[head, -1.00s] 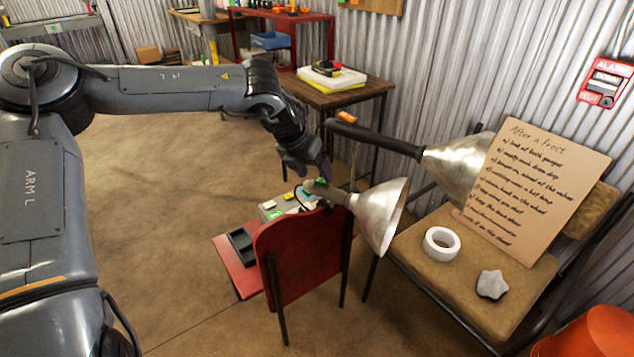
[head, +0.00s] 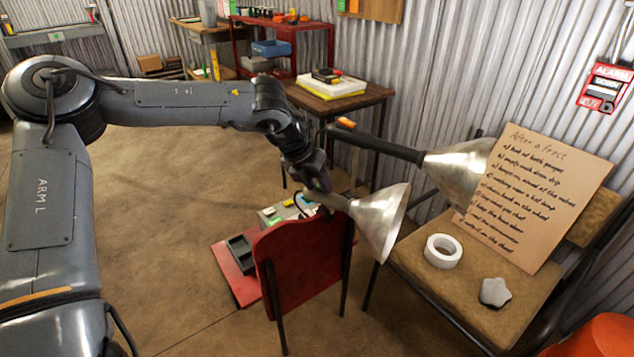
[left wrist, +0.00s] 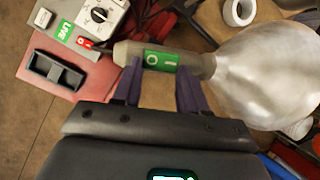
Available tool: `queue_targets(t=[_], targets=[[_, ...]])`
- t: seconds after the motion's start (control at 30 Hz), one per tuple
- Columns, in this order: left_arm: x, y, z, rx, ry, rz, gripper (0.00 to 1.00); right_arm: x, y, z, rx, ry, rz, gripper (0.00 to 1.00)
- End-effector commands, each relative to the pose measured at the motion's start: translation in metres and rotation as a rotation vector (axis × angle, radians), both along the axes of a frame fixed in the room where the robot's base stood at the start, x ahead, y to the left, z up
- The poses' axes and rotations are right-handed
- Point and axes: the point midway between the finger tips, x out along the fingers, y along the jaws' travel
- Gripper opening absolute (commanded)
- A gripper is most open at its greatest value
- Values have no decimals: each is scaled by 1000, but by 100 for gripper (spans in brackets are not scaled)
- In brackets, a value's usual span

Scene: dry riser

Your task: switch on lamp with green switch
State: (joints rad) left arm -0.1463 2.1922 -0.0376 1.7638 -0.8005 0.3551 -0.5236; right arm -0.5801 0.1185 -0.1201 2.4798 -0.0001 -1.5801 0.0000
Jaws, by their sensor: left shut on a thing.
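The lamp with the green switch has a silver bell-shaped shade (head: 382,225) and a grey handle over the red chair's back in the head view. In the left wrist view its shade (left wrist: 265,72) is at the right and its green switch (left wrist: 160,60), marked O and I, faces the camera. My left gripper (left wrist: 158,72) is shut on this lamp's handle, with one purple finger at each side of the switch. In the head view my left gripper (head: 320,184) hides the switch. Whether the lamp is lit is unclear. My right gripper is not in view.
A second silver lamp (head: 458,170) with an orange switch (head: 345,123) lies close behind. The red chair (head: 303,262) stands in front. A brown chair (head: 480,262) holds a white tape roll (head: 443,251), a grey stone and a cardboard note. A grey control box stands behind the red chair.

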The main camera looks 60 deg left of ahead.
Motion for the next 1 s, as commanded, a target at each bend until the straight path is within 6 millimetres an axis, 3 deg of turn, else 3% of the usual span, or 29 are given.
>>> queue_targets(t=[0.4, 0.83, 0.87, 1.0], targets=[[2, -5, 2, 177, 99, -1, 12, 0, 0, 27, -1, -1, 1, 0], [4, -7, 0, 220, 117, -1, 12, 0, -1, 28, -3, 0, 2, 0], [4, -7, 0, 220, 117, -1, 47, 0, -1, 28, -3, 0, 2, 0], [4, -7, 0, 220, 117, -1, 68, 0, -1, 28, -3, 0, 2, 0]])
